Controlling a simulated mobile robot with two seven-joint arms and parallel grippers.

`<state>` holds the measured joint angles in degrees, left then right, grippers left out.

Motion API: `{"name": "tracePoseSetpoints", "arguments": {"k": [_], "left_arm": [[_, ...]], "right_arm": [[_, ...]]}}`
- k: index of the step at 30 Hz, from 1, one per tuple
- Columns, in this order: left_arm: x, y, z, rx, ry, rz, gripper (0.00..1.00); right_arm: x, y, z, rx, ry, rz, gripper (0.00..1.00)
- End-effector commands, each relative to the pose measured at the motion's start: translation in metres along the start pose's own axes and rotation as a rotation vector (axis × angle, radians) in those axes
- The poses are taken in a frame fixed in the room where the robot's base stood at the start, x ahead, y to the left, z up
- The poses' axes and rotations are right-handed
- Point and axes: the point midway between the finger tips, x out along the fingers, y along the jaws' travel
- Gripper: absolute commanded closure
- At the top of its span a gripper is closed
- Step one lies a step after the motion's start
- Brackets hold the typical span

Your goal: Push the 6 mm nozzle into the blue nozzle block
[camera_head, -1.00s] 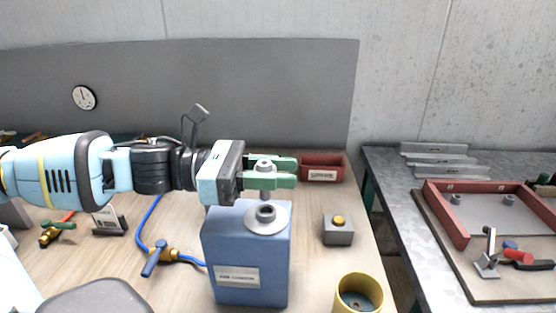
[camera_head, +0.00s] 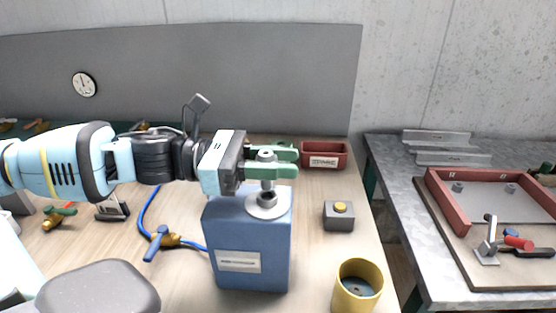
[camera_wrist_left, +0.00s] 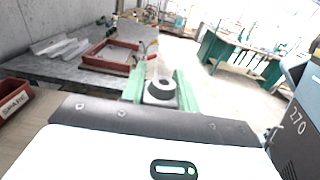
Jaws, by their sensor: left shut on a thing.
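The blue nozzle block (camera_head: 240,235) stands upright on the bench with a white label on its front. A pale round collar (camera_head: 266,210) sits on its top. My left gripper (camera_head: 272,163) has green fingers and is shut on the grey nozzle (camera_head: 267,187), directly above the collar. The nozzle's lower end covers the collar's hole; I cannot tell how deep it sits. In the left wrist view the nozzle (camera_wrist_left: 160,92) shows between the green fingers, with a dark opening in its end. The size marking is not readable. My right gripper is not in view.
A grey box with a yellow button (camera_head: 340,215) and a yellow cup (camera_head: 357,287) stand right of the block. A red bin (camera_head: 323,155) is behind. A blue hose with a brass valve (camera_head: 165,240) lies left. A metal table with a red-framed tray (camera_head: 447,208) is at right.

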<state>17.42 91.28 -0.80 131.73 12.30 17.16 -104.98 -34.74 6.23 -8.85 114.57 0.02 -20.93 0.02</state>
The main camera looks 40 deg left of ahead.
Motion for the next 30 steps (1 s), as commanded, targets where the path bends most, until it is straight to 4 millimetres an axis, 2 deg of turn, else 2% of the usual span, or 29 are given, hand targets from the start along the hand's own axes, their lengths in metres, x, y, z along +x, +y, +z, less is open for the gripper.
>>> {"name": "tracePoseSetpoints", "arguments": {"k": [14,30], "left_arm": [[0.0000,0.0000,0.0009,0.001,-0.001,0.000,0.94],[-0.0001,-0.0001,0.0010,0.002,-0.001,0.000,0.94]], "right_arm": [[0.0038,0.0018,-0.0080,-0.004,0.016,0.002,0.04],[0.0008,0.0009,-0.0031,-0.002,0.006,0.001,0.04]]}}
